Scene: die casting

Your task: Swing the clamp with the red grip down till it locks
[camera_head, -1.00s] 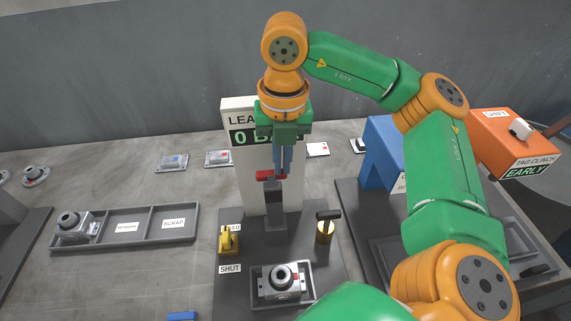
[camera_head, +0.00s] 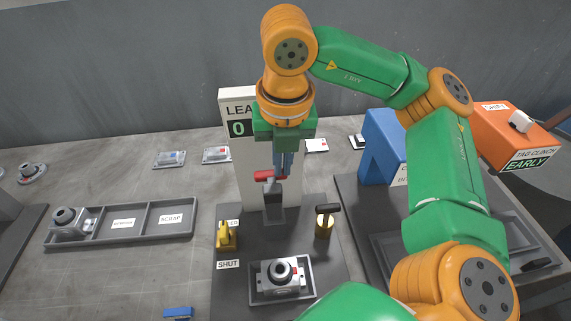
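The clamp's red grip (camera_head: 266,176) sits at the top of a dark grey clamp post (camera_head: 273,200), in front of the white leak-test panel (camera_head: 240,160). My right gripper (camera_head: 283,176) points straight down with its blue-grey fingers at the right part of the red grip. The fingers look close together and overlap the grip in view; whether they are closed on it is hidden. Below the clamp, a metal casting (camera_head: 281,280) with a round dark opening sits in a grey nest (camera_head: 253,290). My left gripper does not show.
A yellow valve handle (camera_head: 225,236) stands left of the clamp by the "SHUT" label. A black-handled brass knob (camera_head: 325,222) stands at right. A divided tray (camera_head: 145,236) with another casting lies left. A blue stand (camera_head: 382,145) is at back right.

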